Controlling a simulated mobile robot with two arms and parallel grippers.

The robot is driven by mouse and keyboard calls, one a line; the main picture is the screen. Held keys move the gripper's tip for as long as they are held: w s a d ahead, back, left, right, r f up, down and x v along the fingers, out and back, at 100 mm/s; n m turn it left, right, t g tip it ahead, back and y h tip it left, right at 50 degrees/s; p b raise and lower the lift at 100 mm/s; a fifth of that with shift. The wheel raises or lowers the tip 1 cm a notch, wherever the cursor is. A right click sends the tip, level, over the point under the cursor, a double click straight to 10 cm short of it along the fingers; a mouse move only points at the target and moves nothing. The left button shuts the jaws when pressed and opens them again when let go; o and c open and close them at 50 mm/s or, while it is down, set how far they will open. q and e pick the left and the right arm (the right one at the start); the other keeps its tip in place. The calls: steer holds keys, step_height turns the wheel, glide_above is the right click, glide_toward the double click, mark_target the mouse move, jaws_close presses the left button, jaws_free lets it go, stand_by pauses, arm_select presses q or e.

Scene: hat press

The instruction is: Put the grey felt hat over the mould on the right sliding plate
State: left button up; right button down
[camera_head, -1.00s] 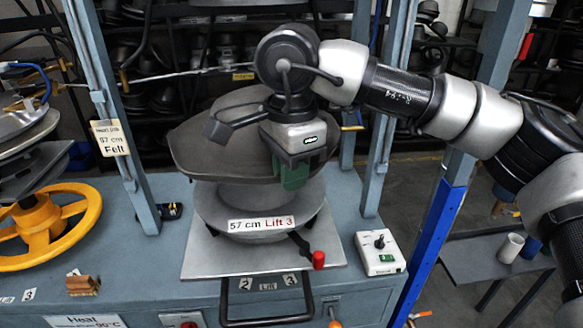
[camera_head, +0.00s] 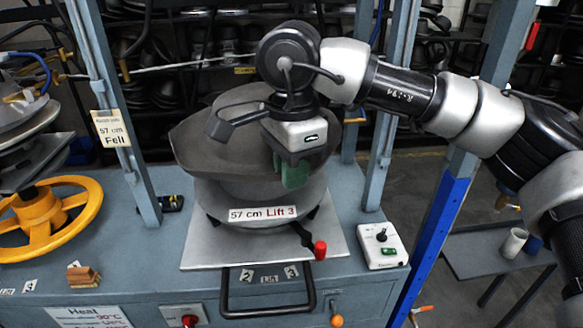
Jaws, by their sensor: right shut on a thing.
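The grey felt hat (camera_head: 200,150) is held by my right gripper (camera_head: 293,172), which is shut on it at the brim on the side towards me. The hat sits over the metal mould (camera_head: 250,190), hiding its top. I cannot tell whether the hat is fully seated. The mould carries a "57 cm Lift 3" label and stands on the right sliding plate (camera_head: 208,250). My left gripper is not in view.
A red-knobbed lever (camera_head: 320,250) and black handle (camera_head: 268,318) are in front of the mould. A control box (camera_head: 381,246) stands to the right. Blue-grey posts (camera_head: 120,120) flank the plate. A yellow handwheel (camera_head: 45,222) is at left.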

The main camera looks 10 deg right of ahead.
steer(key=shift+f, duration=0.1)
steer(key=shift+f+b, duration=1.8)
steer(key=shift+f, duration=0.2)
steer(key=shift+f+b, duration=0.2)
steer(key=shift+b, duration=0.25)
steer(key=c, duration=1.1)
jaws_free()
